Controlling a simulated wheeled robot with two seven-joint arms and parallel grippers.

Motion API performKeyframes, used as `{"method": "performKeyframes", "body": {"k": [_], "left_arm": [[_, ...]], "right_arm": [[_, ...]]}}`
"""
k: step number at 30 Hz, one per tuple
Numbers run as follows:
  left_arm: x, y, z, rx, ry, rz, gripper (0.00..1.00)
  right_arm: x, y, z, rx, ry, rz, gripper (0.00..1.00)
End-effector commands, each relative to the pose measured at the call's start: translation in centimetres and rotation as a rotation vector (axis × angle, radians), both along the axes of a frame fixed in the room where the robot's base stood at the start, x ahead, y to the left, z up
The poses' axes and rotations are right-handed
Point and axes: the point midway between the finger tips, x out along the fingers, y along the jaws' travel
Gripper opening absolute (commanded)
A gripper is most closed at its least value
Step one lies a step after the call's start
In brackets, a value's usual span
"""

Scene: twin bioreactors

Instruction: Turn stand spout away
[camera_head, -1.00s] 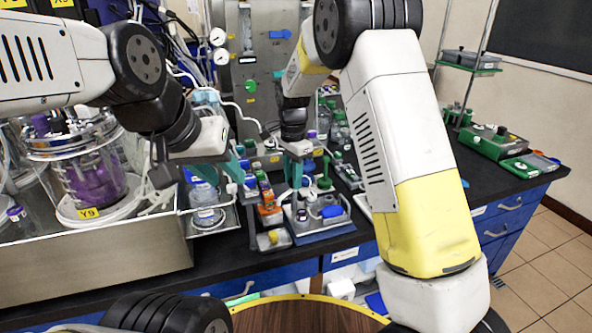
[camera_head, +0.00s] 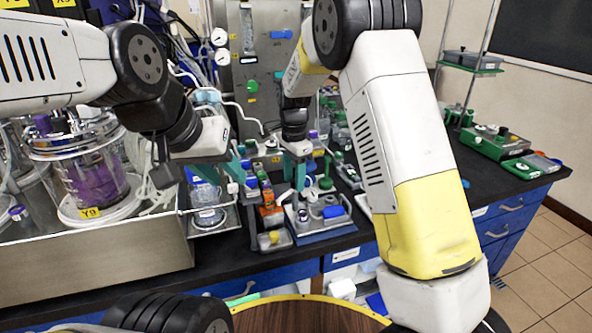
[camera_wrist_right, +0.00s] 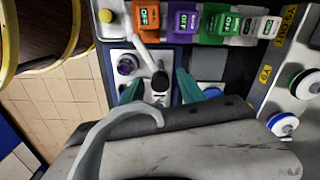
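A small white stand (camera_wrist_right: 135,65) with a dark round knob shows in the right wrist view. Its pale spout (camera_wrist_right: 147,48) ends in a black tip that lies between my right gripper's fingers. My right gripper (camera_wrist_right: 160,88) is open, its teal fingers apart on either side of the tip. I cannot tell whether either finger touches it. In the head view my right gripper (camera_head: 311,174) hangs over the blue tray (camera_head: 322,236) on the bench, and the spout is hard to make out there. My left gripper (camera_head: 216,172) is above a clear bottle (camera_head: 208,207); its finger gap is partly hidden.
Coloured digital boxes (camera_wrist_right: 186,22) stand in a row beside the stand. A glass bioreactor vessel (camera_head: 92,178) labelled Y9 stands at left in a steel tray (camera_head: 100,255). Green-based instruments (camera_head: 495,143) are at the far right.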

Motion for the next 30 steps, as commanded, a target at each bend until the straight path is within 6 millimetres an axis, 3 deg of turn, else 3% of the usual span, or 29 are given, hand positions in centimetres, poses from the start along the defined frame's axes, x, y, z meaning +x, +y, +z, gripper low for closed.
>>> {"method": "performKeyframes", "body": {"k": [8, 21, 30], "left_arm": [[0.0, 0.0, 0.0, 0.000, 0.000, 0.000, 0.36], [0.0, 0.0, 0.0, 0.000, 0.000, 0.000, 0.36], [0.0, 0.0, 0.0, 0.000, 0.000, 0.000, 0.36]], "right_arm": [[0.0, 0.0, 0.8, 0.001, -0.001, 0.001, 0.46], [0.0, 0.0, 7.3, 0.000, -0.001, 0.000, 0.46], [0.0, 0.0, 7.8, -0.001, 0.001, 0.000, 0.46]]}}
